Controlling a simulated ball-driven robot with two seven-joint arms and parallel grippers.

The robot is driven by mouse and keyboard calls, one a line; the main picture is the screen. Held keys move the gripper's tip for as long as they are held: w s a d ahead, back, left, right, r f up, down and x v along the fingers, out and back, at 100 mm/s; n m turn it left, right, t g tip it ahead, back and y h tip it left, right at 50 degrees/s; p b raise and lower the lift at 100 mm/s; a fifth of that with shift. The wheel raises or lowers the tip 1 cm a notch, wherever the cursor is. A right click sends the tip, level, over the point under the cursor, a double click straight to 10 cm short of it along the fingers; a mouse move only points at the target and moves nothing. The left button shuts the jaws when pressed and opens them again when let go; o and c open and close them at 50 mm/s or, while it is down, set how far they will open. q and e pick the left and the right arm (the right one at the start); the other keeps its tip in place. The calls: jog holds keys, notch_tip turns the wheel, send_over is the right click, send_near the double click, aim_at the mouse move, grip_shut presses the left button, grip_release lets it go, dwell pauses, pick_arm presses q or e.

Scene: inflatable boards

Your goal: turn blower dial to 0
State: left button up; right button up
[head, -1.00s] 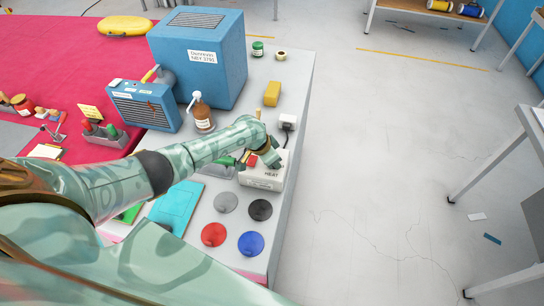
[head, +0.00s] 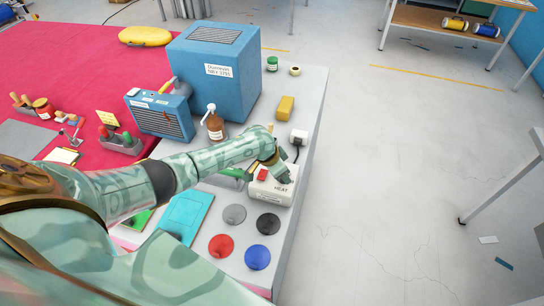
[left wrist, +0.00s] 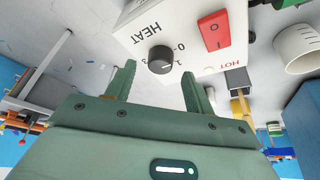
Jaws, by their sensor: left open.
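The blower control box (head: 270,192) is a white box marked HEAT near the right edge of the grey worktop. In the left wrist view, its black round dial (left wrist: 160,61) has the marks 0, 1 and 3 legible around it, and a red rocker switch (left wrist: 214,31) sits beside it. I cannot tell which mark the dial points at. My left gripper (head: 284,178) is at the box and covers the dial in the head view. In the left wrist view, its open fingers (left wrist: 158,72) stand either side of the dial, with gaps visible. My right gripper is out of view.
A blue machine (head: 214,75), a smaller blue vented unit (head: 160,117) and a brown pump bottle (head: 215,126) stand behind the arm. Several coloured discs, including a blue one (head: 257,257), lie in front of the box. A plug (head: 298,137) with a cable is behind it.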

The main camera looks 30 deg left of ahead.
pick_arm(q)
jog(key=p+v, duration=0.3)
jog(key=v, duration=1)
jog(key=shift+s+r+p, duration=0.2)
jog(key=shift+r+p, duration=0.1)
jog(key=shift+p, duration=0.1)
jog(key=shift+a, duration=0.1)
jog(key=shift+s+f, duration=0.1)
